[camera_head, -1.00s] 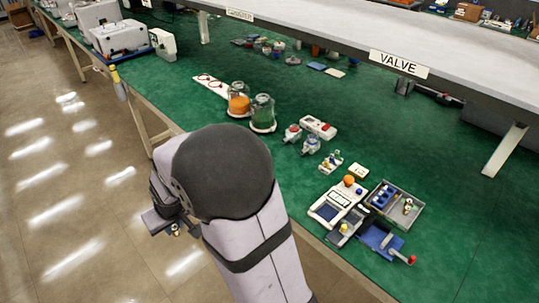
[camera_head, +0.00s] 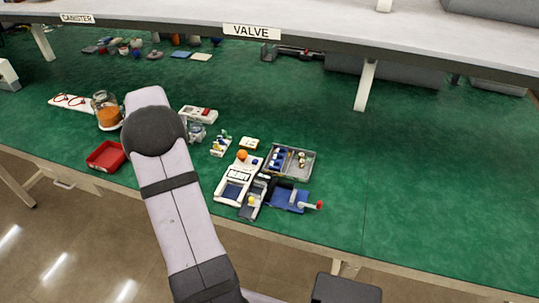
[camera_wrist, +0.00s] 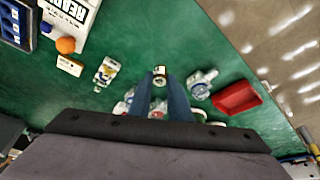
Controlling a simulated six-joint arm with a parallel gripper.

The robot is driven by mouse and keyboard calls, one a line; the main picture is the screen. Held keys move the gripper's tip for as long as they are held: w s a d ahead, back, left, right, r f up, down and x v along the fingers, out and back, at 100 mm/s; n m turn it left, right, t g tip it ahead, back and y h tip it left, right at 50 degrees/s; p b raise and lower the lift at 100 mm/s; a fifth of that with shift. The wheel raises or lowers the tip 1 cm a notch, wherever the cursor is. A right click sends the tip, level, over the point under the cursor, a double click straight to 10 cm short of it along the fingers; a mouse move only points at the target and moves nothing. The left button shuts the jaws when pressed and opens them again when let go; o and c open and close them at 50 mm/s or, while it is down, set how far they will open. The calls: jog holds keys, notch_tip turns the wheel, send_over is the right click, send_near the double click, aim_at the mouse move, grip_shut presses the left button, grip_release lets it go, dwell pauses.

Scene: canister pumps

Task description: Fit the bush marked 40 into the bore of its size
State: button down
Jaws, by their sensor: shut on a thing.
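My gripper (camera_wrist: 160,92) shows in the wrist view with its two blue-grey fingers close together. They are shut on a small light and dark bush (camera_wrist: 160,75) at their tips, above the green bench. Its mark is too small to read. In the head view my own arm hides the gripper and the bush. A pump-like unit (camera_wrist: 201,83) is just right of the fingers in the wrist view. Another stands beside my arm in the head view (camera_head: 196,131). More pale parts behind the fingers are partly hidden. I cannot make out which bore matches.
A red tray (camera_head: 107,144) lies left of my arm. To the right are a white device (camera_head: 240,176) with an orange ball (camera_head: 242,155), a grey tray (camera_head: 312,162) of small parts and a blue fixture (camera_head: 288,198) with a red-knobbed handle. The bench farther right is clear.

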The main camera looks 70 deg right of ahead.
jog(key=s+d+m+g, duration=0.2)
jog(key=s+d+m, duration=0.3)
jog(key=s+d, duration=1)
jog(key=m+g+h, duration=0.1)
jog(key=m, duration=0.3)
send_over(284, 152)
jog(key=a, duration=0.2)
jog(key=shift+w+a+f+p, duration=0.15)
jog(key=shift+f+p, duration=0.35)
jog(key=shift+f, duration=2.1)
jog(key=shift+w+a+f+p, duration=0.1)
jog(key=shift+f+p, duration=0.4)
jog(key=shift+f, duration=2.1)
jog(key=c, duration=1.6)
grip_release()
jog(key=shift+c, duration=0.2)
jog(key=shift+r, duration=0.1)
jog(key=b+v, duration=0.2)
jog(key=v, duration=0.9)
jog(key=shift+w+r+b, duration=0.2)
jog(key=shift+r+b, duration=0.2)
jog(key=shift+a, duration=0.15)
